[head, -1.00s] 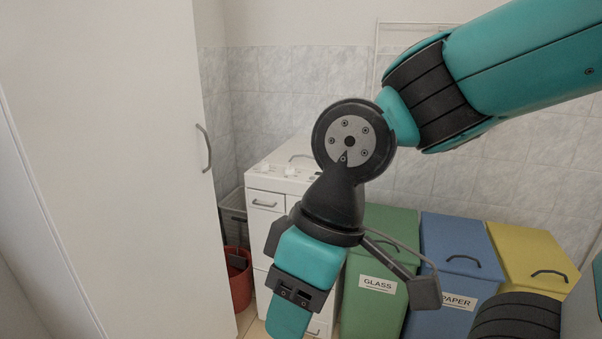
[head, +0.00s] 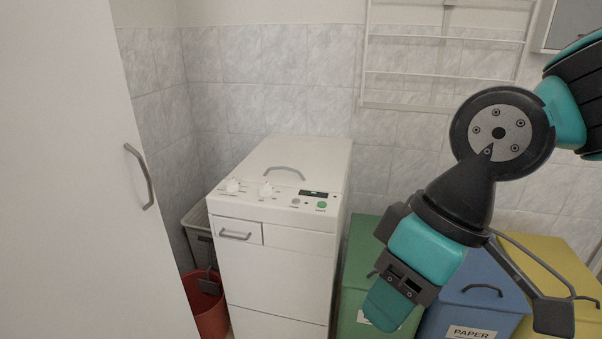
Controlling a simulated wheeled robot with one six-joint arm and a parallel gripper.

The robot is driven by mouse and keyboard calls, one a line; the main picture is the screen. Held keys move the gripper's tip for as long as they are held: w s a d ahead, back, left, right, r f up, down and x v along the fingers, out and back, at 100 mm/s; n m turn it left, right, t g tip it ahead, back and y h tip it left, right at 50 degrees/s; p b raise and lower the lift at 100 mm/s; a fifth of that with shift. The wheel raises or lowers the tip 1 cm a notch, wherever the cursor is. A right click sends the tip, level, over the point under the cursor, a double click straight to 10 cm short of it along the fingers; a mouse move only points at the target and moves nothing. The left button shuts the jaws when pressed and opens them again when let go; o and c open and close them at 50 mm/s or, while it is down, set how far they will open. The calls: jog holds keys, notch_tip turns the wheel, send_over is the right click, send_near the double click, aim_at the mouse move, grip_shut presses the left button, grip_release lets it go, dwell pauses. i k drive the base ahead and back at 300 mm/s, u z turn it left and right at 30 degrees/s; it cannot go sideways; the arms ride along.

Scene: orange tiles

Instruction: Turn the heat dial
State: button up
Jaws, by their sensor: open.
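A white top-loading washing machine (head: 275,255) stands by the tiled wall, in the middle of the head view. Its sloped control panel (head: 250,196) carries two white round dials: a left dial (head: 232,186) and a right dial (head: 265,190). The printing around them is too small to read, so I cannot tell which is the heat dial. My gripper (head: 388,303) is at the right, pointing down and left over the bins. It is open, appears empty, and is apart from the panel and dials.
A small display (head: 313,193) and buttons are on the panel's right. A tall white cabinet (head: 70,170) stands close on the left. A red bucket (head: 207,312) is beside the machine. Green (head: 355,260), blue (head: 500,310) and yellow (head: 550,250) bins are at the right.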

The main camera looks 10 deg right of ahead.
aim_at(266, 190)
jog(key=u, duration=0.05)
jog(key=i, duration=0.85)
jog(key=u, duration=0.3)
